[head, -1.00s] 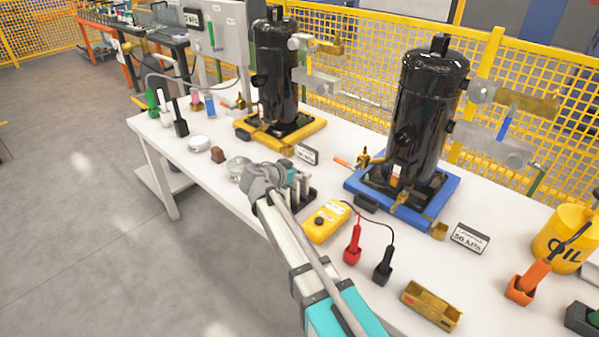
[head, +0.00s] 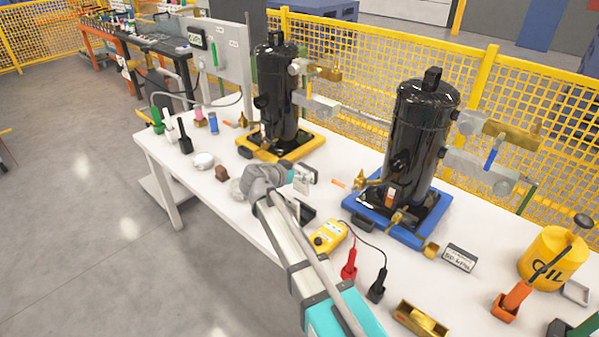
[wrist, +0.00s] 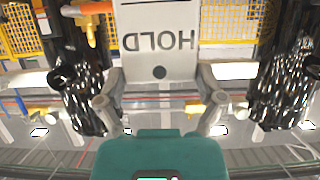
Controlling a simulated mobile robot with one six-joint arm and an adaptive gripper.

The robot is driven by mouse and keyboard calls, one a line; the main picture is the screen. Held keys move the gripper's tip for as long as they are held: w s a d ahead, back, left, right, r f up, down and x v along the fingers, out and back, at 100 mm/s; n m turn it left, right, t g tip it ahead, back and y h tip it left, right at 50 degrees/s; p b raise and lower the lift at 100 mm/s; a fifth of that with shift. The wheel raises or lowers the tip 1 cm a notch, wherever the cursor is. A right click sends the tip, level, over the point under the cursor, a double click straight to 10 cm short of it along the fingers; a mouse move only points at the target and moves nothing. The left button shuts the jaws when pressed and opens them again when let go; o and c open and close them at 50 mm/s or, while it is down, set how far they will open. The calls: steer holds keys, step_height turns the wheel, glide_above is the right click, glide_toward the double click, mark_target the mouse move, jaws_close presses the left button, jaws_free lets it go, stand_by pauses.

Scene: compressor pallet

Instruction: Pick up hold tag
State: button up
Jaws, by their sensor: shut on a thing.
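The hold tag (wrist: 157,45) is a white plate with the dark word HOLD, upside down in the wrist view, and a dark round hole near its lower edge. My gripper (wrist: 160,88) is shut on it, with one finger on each side of the tag's lower end. In the head view my gripper (head: 288,178) is above the white table, over a dark holder (head: 301,211). The tag is small in that view and partly hidden by the gripper.
A black compressor on a yellow base (head: 300,147) stands behind my gripper. Another on a blue base (head: 408,236) stands to the right. A yellow meter (head: 328,237) with red and black probes (head: 377,288) lies nearby. Small items stand along the table's left part.

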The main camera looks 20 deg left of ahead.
steer(key=shift+r, duration=0.35)
stand_by(0.6)
